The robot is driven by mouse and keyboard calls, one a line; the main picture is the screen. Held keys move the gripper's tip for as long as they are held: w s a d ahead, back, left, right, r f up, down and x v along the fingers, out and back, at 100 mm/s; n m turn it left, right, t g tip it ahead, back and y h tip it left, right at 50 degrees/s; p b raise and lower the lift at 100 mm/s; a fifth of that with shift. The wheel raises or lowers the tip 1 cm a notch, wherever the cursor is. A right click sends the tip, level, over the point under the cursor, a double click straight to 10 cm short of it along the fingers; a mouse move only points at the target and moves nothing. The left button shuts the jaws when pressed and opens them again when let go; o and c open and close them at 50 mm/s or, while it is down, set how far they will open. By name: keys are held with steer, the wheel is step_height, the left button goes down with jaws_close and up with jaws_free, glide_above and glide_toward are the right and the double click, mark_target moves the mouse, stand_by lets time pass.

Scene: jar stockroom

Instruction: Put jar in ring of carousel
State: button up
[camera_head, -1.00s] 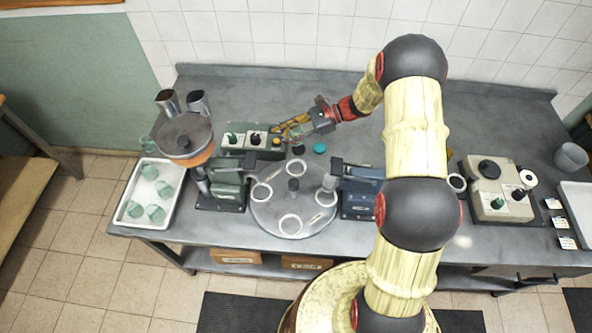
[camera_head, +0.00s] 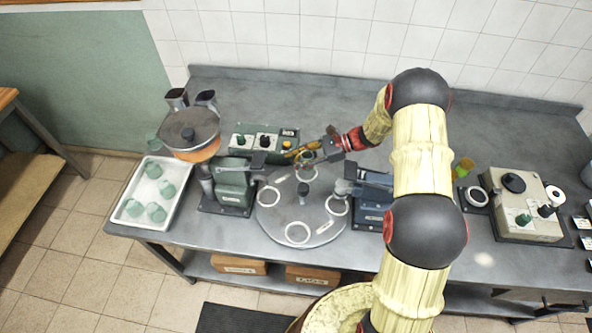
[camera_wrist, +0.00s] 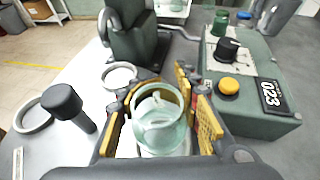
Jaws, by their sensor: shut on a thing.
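My gripper (camera_head: 308,157) is shut on a clear glass jar (camera_wrist: 160,122), upright between the yellow finger pads in the wrist view. In the head view the jar (camera_head: 304,166) is at the back edge of the grey round carousel (camera_head: 315,233). The carousel has a dark central post (camera_wrist: 68,106) and white rings, with empty ones at the left (camera_head: 269,200), front (camera_head: 297,233) and right (camera_head: 337,205). The jar covers the place of the back ring. I cannot tell whether its base is inside that ring or above it.
A green control box (camera_wrist: 240,95) with knobs, a yellow button and a display reading 023 stands beside my gripper. Green (camera_head: 235,184) and blue (camera_head: 372,205) machines flank the carousel. A white tray (camera_head: 128,222) of greenish jars is at the left.

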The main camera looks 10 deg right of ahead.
mark_target(294, 174)
step_height(294, 174, down, 5)
steer(key=shift+r+b, duration=0.2)
steer(key=shift+b, duration=0.1)
steer(key=o, duration=0.9)
steer(key=shift+o, duration=0.9)
